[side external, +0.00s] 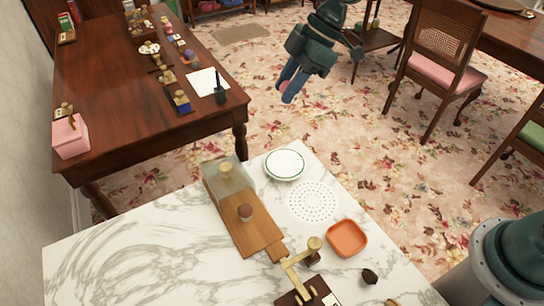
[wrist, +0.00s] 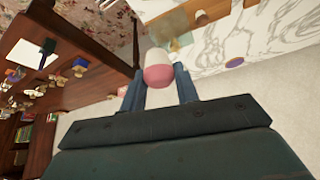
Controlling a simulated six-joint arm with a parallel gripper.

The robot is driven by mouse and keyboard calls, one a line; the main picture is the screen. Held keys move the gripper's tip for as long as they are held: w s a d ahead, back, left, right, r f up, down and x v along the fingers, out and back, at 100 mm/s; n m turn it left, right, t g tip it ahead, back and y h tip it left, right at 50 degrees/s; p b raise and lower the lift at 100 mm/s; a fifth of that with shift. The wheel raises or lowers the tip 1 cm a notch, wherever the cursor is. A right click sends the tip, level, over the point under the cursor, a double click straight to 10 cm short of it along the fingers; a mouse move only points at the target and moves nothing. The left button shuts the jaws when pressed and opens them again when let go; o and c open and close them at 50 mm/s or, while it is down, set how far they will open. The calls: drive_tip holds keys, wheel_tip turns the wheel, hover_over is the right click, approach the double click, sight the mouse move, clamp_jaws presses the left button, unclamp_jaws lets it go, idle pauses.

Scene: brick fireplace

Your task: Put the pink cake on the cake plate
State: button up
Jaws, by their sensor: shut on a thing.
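My gripper (side external: 285,91) is held in the air beyond the marble table's far edge, over the floral carpet, with its fingers pointing down. It is shut on the pink cake (wrist: 158,74), which shows between the blue fingertips in the wrist view, with a pale part next to the pink. In the side view only a small bit of pink shows at the fingers. A round white plate with a green rim (side external: 284,165), likely the cake plate, stands at the marble table's far corner. It is empty, and the gripper is well apart from it.
A white doily (side external: 313,201), an orange dish (side external: 347,238) and a brass-handled device (side external: 300,268) are nearby. A dark desk (side external: 110,90) stands left.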

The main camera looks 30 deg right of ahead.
drive_tip(key=shift+d+f, duration=0.1)
approach(277, 165)
drive_tip(key=x, duration=0.5)
drive_tip(key=shift+f, duration=0.1)
idle(0.8)
drive_tip(key=shift+f, duration=0.1)
drive_tip(key=o, duration=0.9)
drive_tip(key=shift+o, duration=0.2)
drive_tip(key=v, duration=1.2)
drive_tip(key=shift+a, duration=0.2)
drive_tip(key=shift+w, duration=0.1)
